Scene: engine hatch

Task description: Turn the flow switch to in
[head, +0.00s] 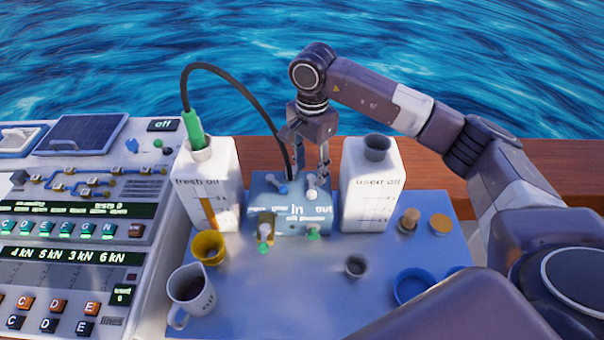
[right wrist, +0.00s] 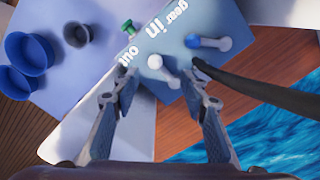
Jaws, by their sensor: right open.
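The blue-grey pump box (head: 290,220) stands between two white oil containers, with the words "gear", "in" and "out" on it. The flow switch, a small white lever (head: 311,194), sits on its top near the "in" and "out" labels. It also shows in the right wrist view (right wrist: 155,63), just beyond the fingers. A blue-tipped lever (head: 283,189) sits to its left. My right gripper (head: 312,160) points down over the white lever, open and empty. In the right wrist view its fingers (right wrist: 158,100) are spread wide on either side. My left gripper is out of view.
The fresh oil container (head: 222,165) is left of the box, the used oil container (head: 371,205) right. A black hose (head: 235,78) arches down beside my gripper. A mug (head: 190,290), funnel (head: 208,247) and small cup (head: 355,266) stand in front. Control panels (head: 70,230) fill the left.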

